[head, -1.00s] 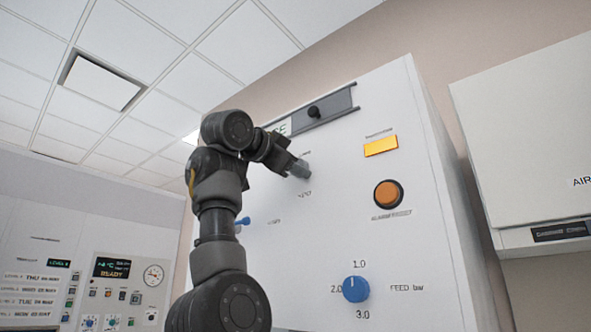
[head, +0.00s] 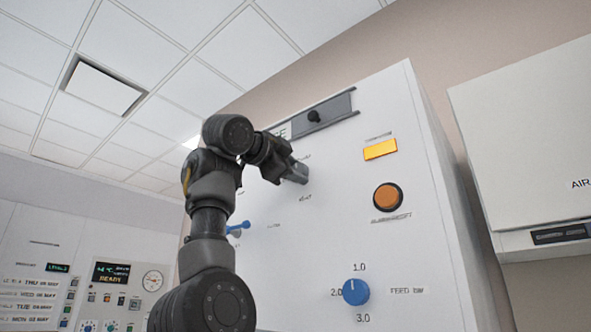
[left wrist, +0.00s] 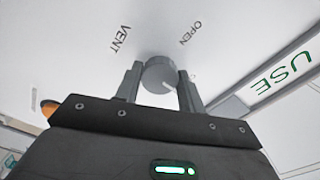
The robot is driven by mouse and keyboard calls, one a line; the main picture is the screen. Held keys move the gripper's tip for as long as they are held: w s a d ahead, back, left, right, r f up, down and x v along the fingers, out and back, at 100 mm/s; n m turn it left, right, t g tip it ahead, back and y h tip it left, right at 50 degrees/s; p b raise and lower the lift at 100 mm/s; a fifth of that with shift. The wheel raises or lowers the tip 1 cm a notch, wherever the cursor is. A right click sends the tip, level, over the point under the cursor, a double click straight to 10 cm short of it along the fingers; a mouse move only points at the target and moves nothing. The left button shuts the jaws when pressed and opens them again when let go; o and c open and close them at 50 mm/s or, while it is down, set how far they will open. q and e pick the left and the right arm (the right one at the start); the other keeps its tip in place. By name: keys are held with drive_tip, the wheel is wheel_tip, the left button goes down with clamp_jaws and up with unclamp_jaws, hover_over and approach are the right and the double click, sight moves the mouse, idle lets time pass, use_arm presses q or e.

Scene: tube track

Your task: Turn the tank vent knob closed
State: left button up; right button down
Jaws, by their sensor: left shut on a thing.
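The tank vent knob (left wrist: 159,75) is a round grey knob on the white panel, with the words VENT and OPEN printed beside it in the left wrist view. My left gripper (left wrist: 161,88) has one finger on each side of the knob and is shut on it. In the head view my left gripper (head: 296,172) reaches the upper part of the panel from the left and hides the knob. I cannot tell which way the knob's mark points. My right gripper is in neither view.
The white panel (head: 335,220) also carries a blue feed knob (head: 356,291), an orange button (head: 388,197), a yellow lamp (head: 380,149) and a blue lever (head: 238,228). A dark slider rail (head: 318,115) runs just above my gripper. A white cabinet (head: 520,140) stands at right.

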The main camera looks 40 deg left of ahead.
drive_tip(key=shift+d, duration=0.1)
use_arm(q)
drive_tip(key=o, duration=1)
drive_tip(key=shift+s, duration=0.1)
drive_tip(key=s+b, duration=0.4)
drive_tip(key=s, duration=0.6)
drive_tip(key=shift+s+d, duration=0.1)
drive_tip(key=shift+s, duration=0.2)
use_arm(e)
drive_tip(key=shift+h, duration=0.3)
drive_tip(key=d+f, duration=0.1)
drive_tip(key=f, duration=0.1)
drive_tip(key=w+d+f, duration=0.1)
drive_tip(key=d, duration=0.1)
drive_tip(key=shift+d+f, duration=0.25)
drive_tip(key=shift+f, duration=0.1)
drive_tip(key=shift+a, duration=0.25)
